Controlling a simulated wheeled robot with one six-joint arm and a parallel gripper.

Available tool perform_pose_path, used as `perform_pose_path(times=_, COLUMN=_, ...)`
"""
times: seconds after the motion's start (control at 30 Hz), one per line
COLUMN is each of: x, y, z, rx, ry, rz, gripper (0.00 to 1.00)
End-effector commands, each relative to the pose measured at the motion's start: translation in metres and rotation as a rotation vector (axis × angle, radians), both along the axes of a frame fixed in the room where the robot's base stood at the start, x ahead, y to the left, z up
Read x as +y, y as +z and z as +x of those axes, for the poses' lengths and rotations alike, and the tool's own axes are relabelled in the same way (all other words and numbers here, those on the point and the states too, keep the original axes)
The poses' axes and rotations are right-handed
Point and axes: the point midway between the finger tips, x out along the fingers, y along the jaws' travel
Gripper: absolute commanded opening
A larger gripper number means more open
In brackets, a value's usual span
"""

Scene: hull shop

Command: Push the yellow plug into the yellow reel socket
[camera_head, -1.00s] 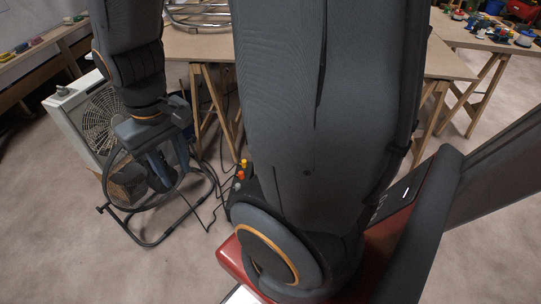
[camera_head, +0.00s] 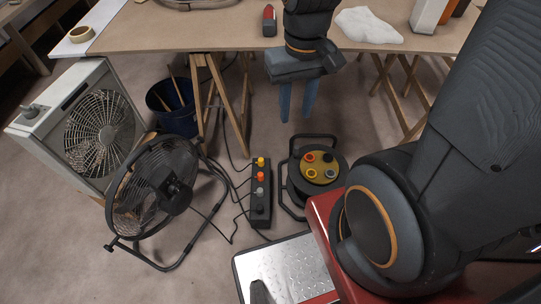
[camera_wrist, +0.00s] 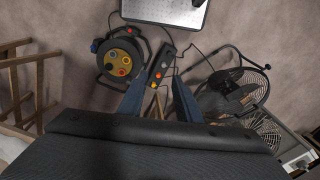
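The yellow plug (camera_head: 261,161) stands at the far end of a dark block (camera_head: 267,217) on the floor, in a row with orange, grey and black plugs. It also shows in the wrist view (camera_wrist: 153,85), between my fingers in the picture. The cable reel (camera_head: 339,161) lies just right of the block. Its yellow-brown face holds several coloured sockets, and the yellow reel socket (camera_head: 311,175) is at the near left and looks empty. My gripper (camera_head: 296,118) points down, open and empty, above and beyond the block and reel. The wrist view also shows its two spread fingers (camera_wrist: 158,82).
A round black fan (camera_head: 150,195) stands left of the block, with a box fan (camera_head: 100,130) and a dark blue bucket (camera_head: 172,105) behind. Cables run across the floor. A trestle table (camera_head: 230,30) is at the back. A metal-topped platform (camera_head: 290,268) lies in front.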

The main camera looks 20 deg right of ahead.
Motion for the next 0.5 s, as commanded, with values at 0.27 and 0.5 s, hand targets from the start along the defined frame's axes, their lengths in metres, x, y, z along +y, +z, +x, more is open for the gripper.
perform_pose_path(times=0.27, x=0.000, y=-0.001, z=0.000, rx=0.000, ry=0.003, rz=0.000, gripper=0.43)
perform_pose_path(times=0.5, x=-0.003, y=-0.042, z=0.034, rx=0.010, ry=0.135, rz=0.008, gripper=0.49)
